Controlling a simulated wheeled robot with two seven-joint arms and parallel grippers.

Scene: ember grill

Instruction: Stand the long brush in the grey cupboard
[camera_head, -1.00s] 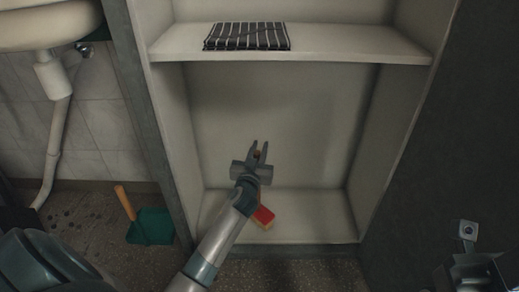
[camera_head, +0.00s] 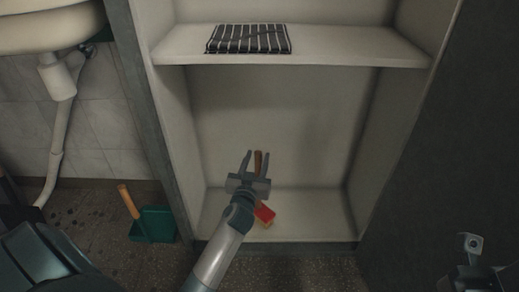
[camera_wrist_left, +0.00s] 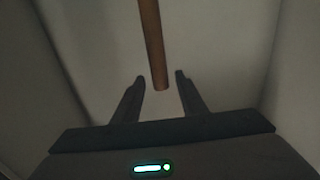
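The long brush stands in the lower compartment of the grey cupboard (camera_head: 158,130). Its red head (camera_head: 264,214) is on the cupboard floor and its brown handle (camera_head: 258,163) points up. My left gripper (camera_head: 257,156) is inside the compartment, its fingers spread on either side of the handle in the head view. In the left wrist view the handle (camera_wrist_left: 153,45) ends between and just beyond the open fingertips (camera_wrist_left: 158,78), with gaps on both sides. My arm hides the middle of the brush. My right gripper (camera_head: 480,275) shows only partly at the lower right edge.
A striped folded cloth (camera_head: 248,39) lies on the shelf (camera_head: 340,45) above. A green dustpan (camera_head: 154,225) with a wooden handle is on the floor left of the cupboard. A sink (camera_head: 45,25) with a pipe is at the upper left. The cupboard floor right of the brush is clear.

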